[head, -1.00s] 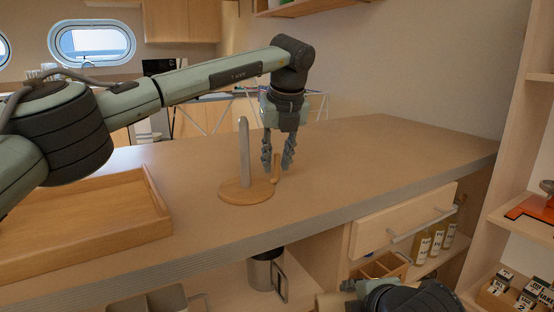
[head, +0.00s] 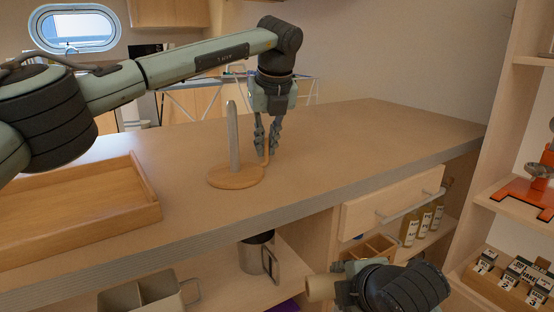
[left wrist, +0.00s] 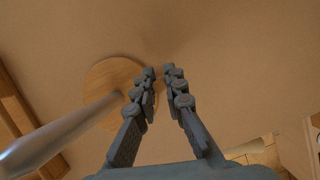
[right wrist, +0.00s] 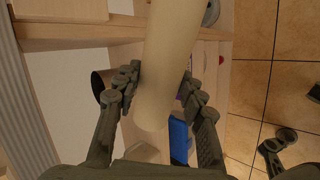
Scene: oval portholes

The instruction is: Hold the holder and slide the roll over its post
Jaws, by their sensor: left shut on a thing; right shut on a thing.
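The holder has a round wooden base (head: 224,180), a tall grey metal post (head: 233,138) and a short wooden peg (head: 265,157) at its right side. It stands upright on the counter. My left gripper (head: 267,150) points down and is shut at the short peg. In the left wrist view the base (left wrist: 100,78) lies past the fingertips, and the post (left wrist: 60,138) is at the left. The roll (head: 320,288) is a cream cylinder in front of the counter, below its top. My right gripper (right wrist: 162,85) is shut on the roll (right wrist: 168,60), which hides part of the view between the fingers.
A wooden tray (head: 150,213) lies on the counter at the left. A drawer (head: 385,210) and open shelves with a metal mug (head: 256,255) are under the counter. A shelf unit (head: 490,200) stands at the right. The counter right of the holder is clear.

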